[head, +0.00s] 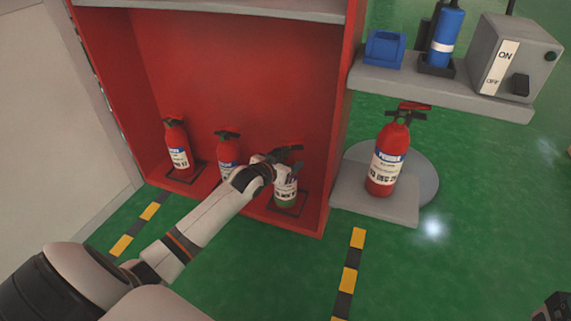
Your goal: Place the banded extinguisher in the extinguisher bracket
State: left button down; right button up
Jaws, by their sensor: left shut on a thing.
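A dark piece at the lower right corner appears to be my right gripper (552,307), cut off by the picture edge.
Two red extinguishers (177,148) (226,152) stand further left in the cabinet (235,70). Another red extinguisher (389,160) stands on a grey platform (347,197) to the right. A shelf (440,88) above holds a blue canister (446,38) and a switch box (508,60). Green floor is clear in front.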

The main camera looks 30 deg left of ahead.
pick_arm(q)
jog(key=shift+w+r, duration=0.1)
jog(key=shift+r, duration=0.1)
jog(key=c, duration=0.7)
grip_release()
jog(key=shift+f, duration=0.3)
jog(key=o, duration=0.4)
jog(key=shift+r, duration=0.1)
